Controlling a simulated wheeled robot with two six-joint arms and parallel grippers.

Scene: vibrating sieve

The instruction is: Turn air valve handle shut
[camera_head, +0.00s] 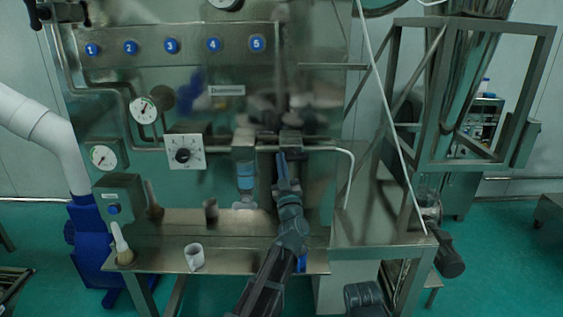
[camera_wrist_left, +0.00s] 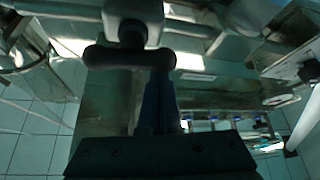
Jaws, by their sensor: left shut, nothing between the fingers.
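The air valve (camera_head: 290,138) is a dark fitting on the pipe across the steel panel, right of a regulator with a blue bowl (camera_head: 246,176). In the left wrist view a dark, rounded crossbar handle (camera_wrist_left: 130,55) lies in front of my fingers. My left gripper (camera_head: 282,160) reaches up to just below the valve. Its blue fingers also show in the left wrist view (camera_wrist_left: 157,105), closed together with nothing between them. The fingertips overlap the handle's right part there; I cannot tell whether they touch it.
A dial switch (camera_head: 184,153) and gauges (camera_head: 143,110) are on the panel to the left. A white cup (camera_head: 194,257) stands on the steel ledge (camera_head: 225,262). A steel frame (camera_head: 445,90) stands on the right, with a thin hose (camera_head: 384,100) in front of it.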

